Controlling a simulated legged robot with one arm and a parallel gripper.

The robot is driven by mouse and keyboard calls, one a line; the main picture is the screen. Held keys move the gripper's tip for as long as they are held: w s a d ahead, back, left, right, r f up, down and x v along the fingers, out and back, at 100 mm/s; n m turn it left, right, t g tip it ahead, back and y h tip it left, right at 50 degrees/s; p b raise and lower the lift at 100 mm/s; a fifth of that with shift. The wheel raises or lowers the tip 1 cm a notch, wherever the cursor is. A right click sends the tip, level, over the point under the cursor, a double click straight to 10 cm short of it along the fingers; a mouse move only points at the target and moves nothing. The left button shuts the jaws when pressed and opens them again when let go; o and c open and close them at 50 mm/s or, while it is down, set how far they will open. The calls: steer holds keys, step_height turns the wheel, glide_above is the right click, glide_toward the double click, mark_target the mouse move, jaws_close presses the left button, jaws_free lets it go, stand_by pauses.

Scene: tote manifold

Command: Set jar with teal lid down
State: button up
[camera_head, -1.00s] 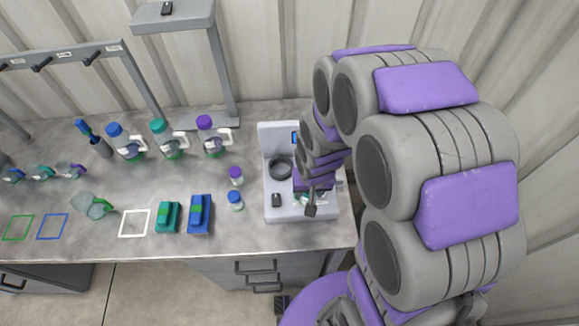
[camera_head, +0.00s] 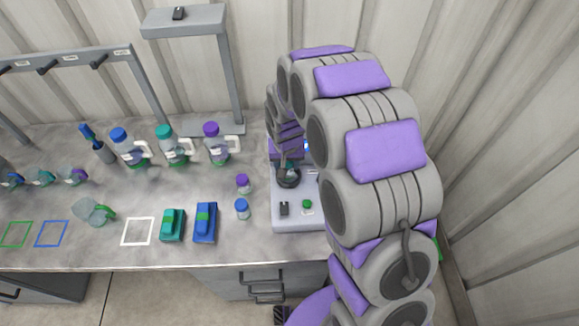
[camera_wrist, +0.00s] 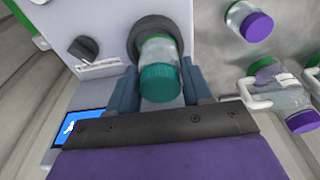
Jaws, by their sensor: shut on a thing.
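The jar with the teal lid (camera_wrist: 161,83) is between the two fingers of my gripper (camera_wrist: 160,88) in the wrist view, lid toward the camera. My gripper is shut on it. The jar's clear body meets the dark round ring (camera_wrist: 140,28) of the white machine (camera_wrist: 108,17); whether its base rests in the ring or hovers just over it, I cannot tell. In the head view my gripper (camera_head: 288,163) is over the ring of the machine (camera_head: 299,220), and my arm hides much of the jar and the machine's right side.
A purple-lidded jar (camera_head: 243,184) and a blue-lidded jar (camera_head: 242,209) stand just left of the machine. Handled bottles with blue (camera_head: 128,148), teal (camera_head: 171,147) and purple (camera_head: 216,145) caps stand behind. Teal (camera_head: 173,225) and blue (camera_head: 205,222) blocks lie near the front edge.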

mark_target(293, 167)
steer(key=shift+w+a+f, duration=0.1)
steer(key=shift+w+a, duration=0.05)
steer(key=shift+a, duration=0.35)
steer(key=shift+w+a, duration=0.15)
steer(key=shift+a, duration=0.3)
steer(key=d+f, duration=0.3)
steer(key=shift+s+d+b, duration=0.1)
steer(key=shift+d+b, duration=0.05)
steer(key=shift+b, duration=0.2)
steer(key=shift+c, duration=0.9)
steer(key=shift+d+f, duration=0.2)
steer(key=shift+d, duration=0.05)
jaws_close()
steer(key=shift+w+a+f, duration=0.1)
steer(key=shift+w+a, duration=0.1)
steer(key=shift+a, duration=0.6)
steer(key=o, duration=1)
jaws_free()
steer(key=shift+a, duration=0.1)
steer(key=shift+c, duration=0.2)
steer(key=o, duration=0.3)
steer(key=shift+d, duration=0.2)
steer(key=shift+o, duration=0.4)
steer(key=shift+d, duration=0.3)
steer(key=shift+a, duration=0.1)
